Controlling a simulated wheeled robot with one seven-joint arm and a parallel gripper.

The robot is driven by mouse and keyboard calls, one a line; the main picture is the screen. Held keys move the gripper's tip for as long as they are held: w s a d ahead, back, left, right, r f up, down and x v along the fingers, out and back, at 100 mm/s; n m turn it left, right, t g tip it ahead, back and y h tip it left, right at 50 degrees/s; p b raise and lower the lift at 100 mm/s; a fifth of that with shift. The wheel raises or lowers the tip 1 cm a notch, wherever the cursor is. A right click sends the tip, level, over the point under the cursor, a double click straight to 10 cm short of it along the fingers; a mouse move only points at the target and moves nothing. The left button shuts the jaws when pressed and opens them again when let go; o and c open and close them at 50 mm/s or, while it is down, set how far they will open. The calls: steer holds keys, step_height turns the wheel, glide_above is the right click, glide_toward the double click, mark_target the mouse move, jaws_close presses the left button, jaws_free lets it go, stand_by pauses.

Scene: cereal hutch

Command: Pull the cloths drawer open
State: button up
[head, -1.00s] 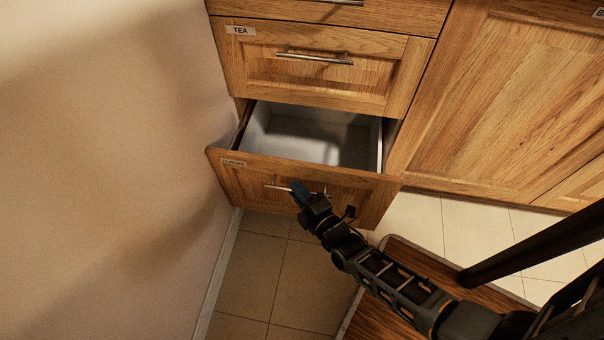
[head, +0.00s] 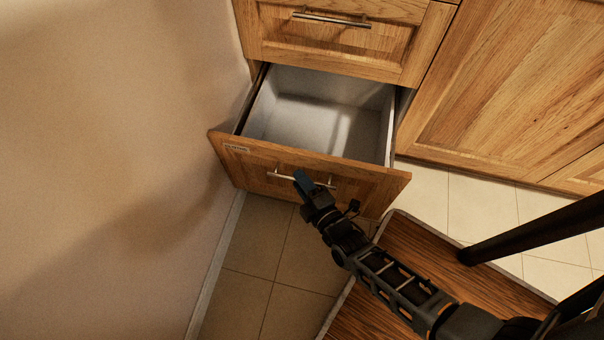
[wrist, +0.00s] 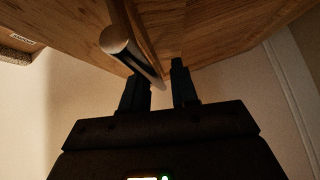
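The cloths drawer (head: 235,160) is the low wooden drawer with a small label at its front's upper left, too small to read clearly. It stands well out from the cabinet, and its pale grey inside (head: 320,110) looks empty. Its metal bar handle (head: 280,175) runs across the front. My gripper (head: 302,180) is at the middle of this handle. In the wrist view the handle (wrist: 122,48) runs in between the two dark fingers of my gripper (wrist: 160,88), which look closed around it. The exact contact is partly hidden.
A shut drawer (head: 345,45) with a bar handle sits above. A wooden cabinet door (head: 500,90) is on the right. A plain wall (head: 110,150) stands close on the left. Tiled floor (head: 270,250) lies in front, with a wood-topped surface (head: 395,270) beside my arm.

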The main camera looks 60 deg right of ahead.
steer(key=shift+o, duration=0.4)
steer(key=shift+r, duration=0.1)
steer(key=shift+s, duration=0.1)
steer(key=p+v, duration=0.1)
steer(key=v, duration=0.6)
steer(key=shift+s, duration=0.25)
steer(key=shift+a, duration=0.2)
steer(key=s+a+r+m+y, duration=0.4)
steer(key=s+r, duration=0.3)
steer(key=r, duration=0.4)
steer(key=s+r+m+y+p, duration=0.1)
steer(key=r+p, duration=0.7)
steer(key=r, duration=1)
steer(key=s+r+m+y+p, duration=0.1)
steer(key=s+r+m+p, duration=0.3)
steer(key=r, duration=1.5)
steer(key=m+p, duration=0.2)
steer(key=p, duration=0.2)
steer(key=shift+s+a+m+y+p, duration=0.25)
steer(key=shift+a+m+y+p, duration=0.05)
